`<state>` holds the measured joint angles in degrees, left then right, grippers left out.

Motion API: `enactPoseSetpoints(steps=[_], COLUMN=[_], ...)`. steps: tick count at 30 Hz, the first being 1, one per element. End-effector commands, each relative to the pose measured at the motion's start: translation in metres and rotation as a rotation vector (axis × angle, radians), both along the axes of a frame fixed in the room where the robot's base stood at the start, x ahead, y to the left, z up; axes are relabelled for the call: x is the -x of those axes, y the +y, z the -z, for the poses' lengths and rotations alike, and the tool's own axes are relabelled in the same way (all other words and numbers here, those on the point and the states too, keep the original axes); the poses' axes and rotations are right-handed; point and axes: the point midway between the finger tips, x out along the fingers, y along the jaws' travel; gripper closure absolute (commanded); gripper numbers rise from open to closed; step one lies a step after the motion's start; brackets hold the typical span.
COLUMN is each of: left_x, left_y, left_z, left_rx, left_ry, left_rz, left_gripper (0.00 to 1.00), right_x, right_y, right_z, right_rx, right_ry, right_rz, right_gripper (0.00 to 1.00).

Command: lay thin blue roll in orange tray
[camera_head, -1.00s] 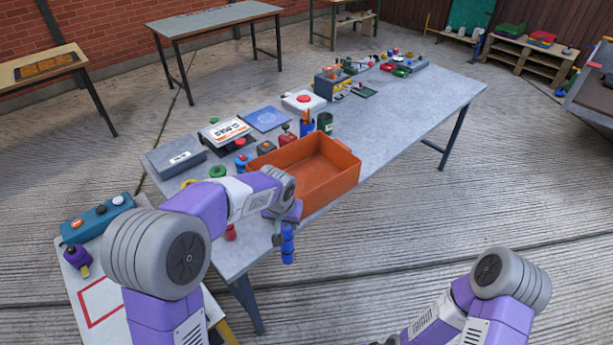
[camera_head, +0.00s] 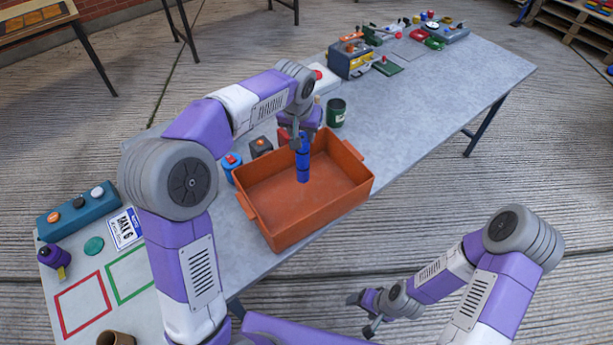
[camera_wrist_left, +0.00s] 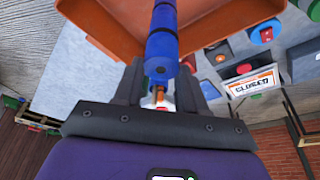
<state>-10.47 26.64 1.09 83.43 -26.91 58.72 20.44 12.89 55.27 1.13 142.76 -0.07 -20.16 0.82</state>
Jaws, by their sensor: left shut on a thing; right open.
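The thin blue roll (camera_head: 303,163) hangs upright from my left gripper (camera_head: 299,138), which is shut on its upper part. It is over the inside of the orange tray (camera_head: 268,222); I cannot tell whether its lower end touches the tray floor. In the left wrist view the roll (camera_wrist_left: 161,45) stands between the fingers (camera_wrist_left: 160,88), with the orange tray (camera_wrist_left: 215,28) beyond it. The tray holds nothing else that shows. My right gripper (camera_head: 362,313) is open and empty, low in front of the table.
Red, blue and dark button boxes (camera_head: 261,147) stand close behind the tray. A dark green cup (camera_head: 336,112) is at its far right corner. The grey table (camera_head: 440,100) is clear to the right.

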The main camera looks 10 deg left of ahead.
Motion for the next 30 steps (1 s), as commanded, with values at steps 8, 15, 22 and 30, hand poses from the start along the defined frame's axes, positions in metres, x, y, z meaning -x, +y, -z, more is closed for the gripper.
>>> enactPoseSetpoints(steps=[8,15,22,30], left_x=[0.0,0.001,0.0,0.0], left_y=[0.0,0.0,0.0,0.0], left_z=[0.042,0.079,0.092,0.094], left_rx=[0.0,0.0,0.0,0.0], left_ry=[0.002,0.006,0.002,0.002], left_rz=[0.0,0.001,0.001,0.001], left_gripper=[0.93,0.93,0.93,0.93], right_x=[0.0,-0.001,-0.001,-0.001], right_y=[0.0,0.0,0.0,0.0], right_z=[0.011,0.02,0.022,0.024], right_rx=[0.0,0.0,0.0,0.0], right_ry=[-0.001,-0.001,-0.001,-0.001], right_rz=[0.0,0.0,0.0,0.0], right_gripper=[0.25,0.25,0.25,0.25])
